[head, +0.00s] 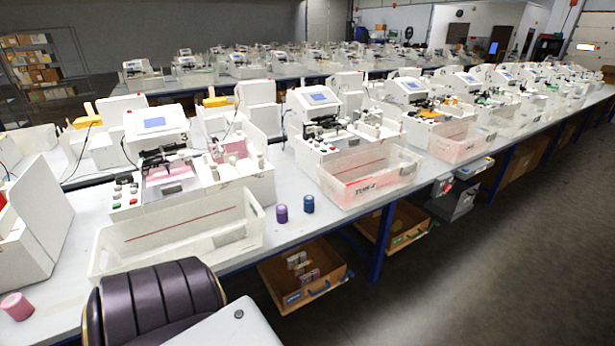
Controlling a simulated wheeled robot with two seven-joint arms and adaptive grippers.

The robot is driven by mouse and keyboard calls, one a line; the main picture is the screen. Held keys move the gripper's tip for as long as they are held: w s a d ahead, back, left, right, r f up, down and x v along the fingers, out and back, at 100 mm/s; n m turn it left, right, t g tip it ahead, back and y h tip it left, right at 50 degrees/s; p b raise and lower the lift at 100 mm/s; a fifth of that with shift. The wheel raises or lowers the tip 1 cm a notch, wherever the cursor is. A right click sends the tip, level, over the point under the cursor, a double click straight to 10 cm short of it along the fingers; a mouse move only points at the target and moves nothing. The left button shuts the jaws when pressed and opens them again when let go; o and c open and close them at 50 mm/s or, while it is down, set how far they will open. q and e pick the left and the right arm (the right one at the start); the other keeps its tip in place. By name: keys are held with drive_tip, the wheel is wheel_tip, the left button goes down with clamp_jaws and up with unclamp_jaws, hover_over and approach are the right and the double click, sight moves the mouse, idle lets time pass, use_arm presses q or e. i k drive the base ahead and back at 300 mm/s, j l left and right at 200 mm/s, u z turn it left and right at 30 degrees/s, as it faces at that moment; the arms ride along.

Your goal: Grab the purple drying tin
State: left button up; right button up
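The purple tin (282,214) stands upright near the front edge of the long white table (236,262). A blue tin (308,205) stands just to its right, with a small gap between them. The purple tin sits between two clear plastic bins, close to the right end of the left bin (178,240). A pink tin (17,306) lies or stands tilted at the far left of the table. Neither of my grippers shows in the head view, so their states are hidden.
The right bin (370,178) is marked with writing. White plotter machines (155,150) line the table behind the bins. Open wooden drawers (303,283) sit below the table edge. The floor on the right is clear.

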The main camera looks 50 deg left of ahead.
sight(282, 210)
drive_tip(key=i, duration=0.8)
drive_tip(key=i+l+u, duration=0.1)
drive_tip(key=i+u, duration=0.3)
drive_tip(key=i+l+u, duration=0.15)
drive_tip(key=u, duration=0.2)
drive_tip(key=i+l+u, duration=0.15)
drive_tip(key=u, duration=0.3)
drive_tip(key=i+l+u, duration=0.2)
drive_tip(key=u, duration=0.25)
drive_tip(key=i+l+u, duration=0.15)
drive_tip(key=l+u, duration=0.25)
drive_tip(key=i+l+u, duration=0.1)
drive_tip(key=u, duration=0.35)
drive_tip(key=l+u, duration=0.9)
drive_tip(key=l, duration=0.25)
